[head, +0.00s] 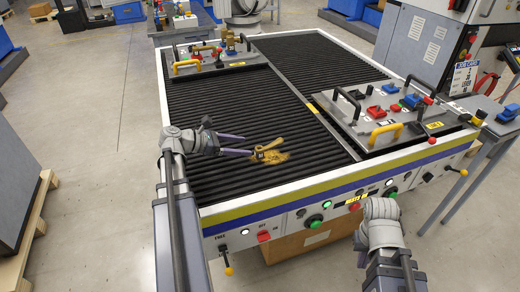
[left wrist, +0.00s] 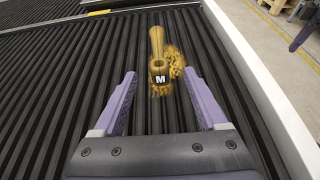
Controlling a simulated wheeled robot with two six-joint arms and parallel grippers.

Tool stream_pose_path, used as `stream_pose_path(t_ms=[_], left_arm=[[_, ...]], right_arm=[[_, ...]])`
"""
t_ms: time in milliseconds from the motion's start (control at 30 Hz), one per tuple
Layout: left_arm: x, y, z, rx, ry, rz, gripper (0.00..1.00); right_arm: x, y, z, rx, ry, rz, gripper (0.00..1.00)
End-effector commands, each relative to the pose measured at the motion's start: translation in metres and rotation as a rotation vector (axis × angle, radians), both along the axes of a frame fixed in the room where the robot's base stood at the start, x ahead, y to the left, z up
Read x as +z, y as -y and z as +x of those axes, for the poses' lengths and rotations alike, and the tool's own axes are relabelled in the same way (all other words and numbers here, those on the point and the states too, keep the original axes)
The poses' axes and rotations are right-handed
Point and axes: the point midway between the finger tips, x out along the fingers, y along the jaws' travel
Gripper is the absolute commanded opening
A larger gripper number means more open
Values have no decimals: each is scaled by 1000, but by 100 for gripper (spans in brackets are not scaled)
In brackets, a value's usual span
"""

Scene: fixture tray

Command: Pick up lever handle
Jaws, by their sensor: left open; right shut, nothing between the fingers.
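The lever handle (head: 268,146) is a brass-coloured piece lying on the black roller top near its front left. In the left wrist view the lever handle (left wrist: 157,45) shows a round hub with a black "M" label nearest me and a bar pointing away. My left gripper (head: 246,145) is open, its purple fingertips just left of the handle in the head view.
A ragged golden patch (head: 270,159) lies beside the handle. A fixture plate with a yellow grip (head: 385,133) and coloured parts stands at the right, another plate (head: 213,66) at the back left. A metal divider (head: 318,113) crosses the rollers.

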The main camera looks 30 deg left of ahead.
Motion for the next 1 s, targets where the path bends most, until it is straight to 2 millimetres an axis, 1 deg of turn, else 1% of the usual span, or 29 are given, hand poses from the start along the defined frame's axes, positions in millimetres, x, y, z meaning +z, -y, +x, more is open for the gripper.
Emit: stream_pose_path(t_ms=[233,467,567,700,833,1000], left_arm=[[-11,14,15,-3,1,1,75],[-14,17,20,-1,0,0,75],[-21,22,26,-1,0,0,75],[-35,32,39,-3,0,0,75],[-38,42,51,-2,0,0,75],[-37,44,53,0,0,0,75]], right_arm=[[-11,0,0,0,0,0,0],[-14,0,0,0,0,0,0],[-21,0,0,0,0,0,0],[-34,0,0,0,0,0,0],[-38,0,0,0,0,0,0],[-37,0,0,0,0,0,0]])
